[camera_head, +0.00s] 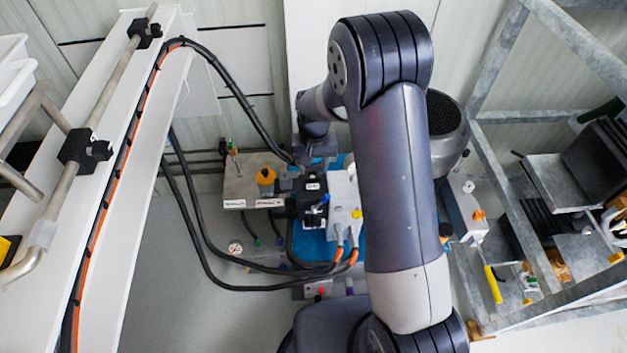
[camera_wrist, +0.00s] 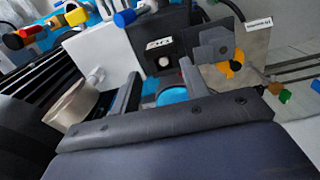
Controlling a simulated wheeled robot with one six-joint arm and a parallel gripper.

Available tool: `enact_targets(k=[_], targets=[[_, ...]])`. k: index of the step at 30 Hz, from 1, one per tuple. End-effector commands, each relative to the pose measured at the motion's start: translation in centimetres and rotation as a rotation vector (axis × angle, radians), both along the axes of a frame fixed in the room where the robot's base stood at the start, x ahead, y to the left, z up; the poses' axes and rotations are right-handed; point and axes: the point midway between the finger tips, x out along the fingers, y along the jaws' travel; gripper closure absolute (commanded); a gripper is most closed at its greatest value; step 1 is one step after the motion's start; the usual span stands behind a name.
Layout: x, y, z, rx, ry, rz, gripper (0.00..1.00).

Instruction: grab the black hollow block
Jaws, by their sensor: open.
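A black block (camera_head: 309,189) with a small white label sits among the pump parts at the middle of the head view, against a light grey block. In the wrist view the black block (camera_wrist: 161,38) shows its white label and a pale round spot below it. Whether it is hollow cannot be told. My gripper (camera_wrist: 168,78) is open, with its fingers spread before the black block and nothing seen held between them. In the head view my gripper (camera_head: 316,150) is just above and behind the block, partly hidden by my arm.
A light grey block (camera_head: 343,200) with orange-ended hoses stands right of the black block. A metal plate (camera_head: 244,182) with a yellow-orange knob (camera_head: 266,177) is on the left. Black hoses (camera_head: 205,235) loop at left and in front. A metal frame (camera_head: 505,190) stands at right.

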Motion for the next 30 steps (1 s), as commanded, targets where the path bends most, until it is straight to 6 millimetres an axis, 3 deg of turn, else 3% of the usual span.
enact_targets(k=[9, 18, 30], targets=[[-0.2, 0.1, -4.4, -0.001, 0.004, 0.000, 0.56], [-0.1, 0.1, -4.9, 0.000, 0.000, 0.000, 0.56], [-0.1, 0.1, -4.9, 0.000, 0.001, 0.000, 0.88]])
